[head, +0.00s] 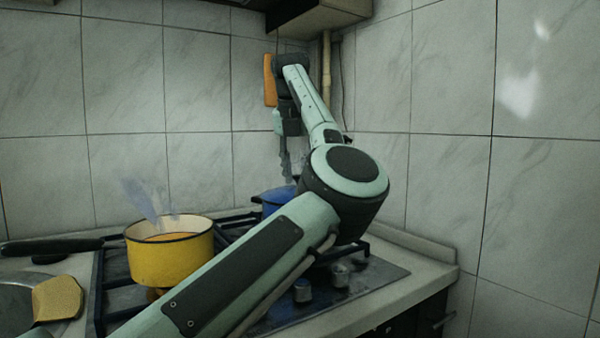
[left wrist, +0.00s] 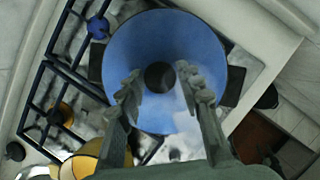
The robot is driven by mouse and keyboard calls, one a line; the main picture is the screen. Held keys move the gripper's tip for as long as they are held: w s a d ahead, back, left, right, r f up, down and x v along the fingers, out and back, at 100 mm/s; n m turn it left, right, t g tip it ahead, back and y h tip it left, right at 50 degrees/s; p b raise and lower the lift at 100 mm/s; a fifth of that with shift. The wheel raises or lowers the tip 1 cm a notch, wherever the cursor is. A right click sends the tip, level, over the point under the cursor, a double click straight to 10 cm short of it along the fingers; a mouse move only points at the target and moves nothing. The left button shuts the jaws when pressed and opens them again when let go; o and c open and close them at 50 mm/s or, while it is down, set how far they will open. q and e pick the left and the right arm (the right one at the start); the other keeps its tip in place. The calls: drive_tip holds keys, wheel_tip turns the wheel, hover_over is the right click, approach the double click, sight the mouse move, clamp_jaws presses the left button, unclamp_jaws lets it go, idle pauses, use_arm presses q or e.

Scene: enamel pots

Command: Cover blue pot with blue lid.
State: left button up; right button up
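A blue round lid-like disc (left wrist: 165,38) with a dark round knob (left wrist: 159,76) at its middle fills the centre of the left wrist view. Dark handle-like parts stick out from under it on both sides. In the head view the blue pot (head: 274,199) stands at the back of the stove, partly hidden by my left arm. Whether the disc is fully seated on it I cannot tell. My left gripper (left wrist: 162,82) is open, its fingers on either side of the knob with gaps showing. It also shows in the head view (head: 287,180), above the blue pot.
A sponge (head: 58,299) lies by the sink. Tiled walls and a hood (head: 320,14) close off the corner behind.

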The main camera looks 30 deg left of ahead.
use_arm(q)
drive_tip(key=o, duration=0.3)
drive_tip(key=v, duration=1.2)
